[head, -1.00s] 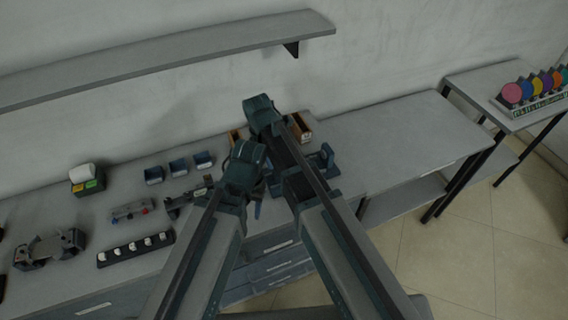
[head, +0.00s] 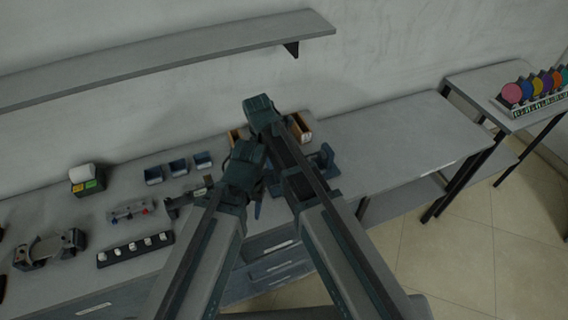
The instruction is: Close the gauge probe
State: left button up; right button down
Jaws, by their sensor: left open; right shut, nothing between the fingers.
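I cannot pick out the gauge probe for certain. A dark blue piece with upright ends (head: 326,160) stands on the bench just right of my arms, partly hidden by them. A dark instrument with a small greenish part (head: 184,203) lies left of my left gripper. My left gripper (head: 243,170) is low over the bench in the head view, open, its fingertips mostly hidden by my own arm. My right gripper (head: 264,115) is farther back, near the wall side, shut and empty; its fingertips are hidden too. I cannot tell whether either touches anything.
Small blue bins (head: 178,167), a strip with white pegs (head: 136,249), a grey cradle (head: 50,249) and a box with coloured labels (head: 87,180) stand to the left. Wooden bins (head: 299,128) are behind my arms. A wall shelf (head: 165,58) hangs above. The bench's right part (head: 400,140) is clear.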

jog(key=shift+w+d, duration=0.1)
jog(key=shift+d, duration=0.15)
jog(key=shift+w+d, duration=0.1)
jog(key=shift+d, duration=0.25)
jog(key=shift+w+d, duration=0.1)
jog(key=shift+d, duration=0.25)
jog(key=shift+w+d, duration=0.15)
jog(key=shift+d, duration=0.2)
jog(key=shift+w+d, duration=0.1)
jog(key=shift+d, duration=0.25)
dwell(0.5)
jog(key=shift+w+d, duration=0.25)
jog(key=shift+d, duration=0.45)
jog(key=shift+w+d, duration=0.2)
jog(key=shift+d, duration=0.4)
dwell(0.5)
jog(key=shift+s+a, duration=0.1)
jog(key=shift+a, duration=0.1)
jog(key=shift+s+a, duration=0.2)
jog(key=shift+a, duration=0.35)
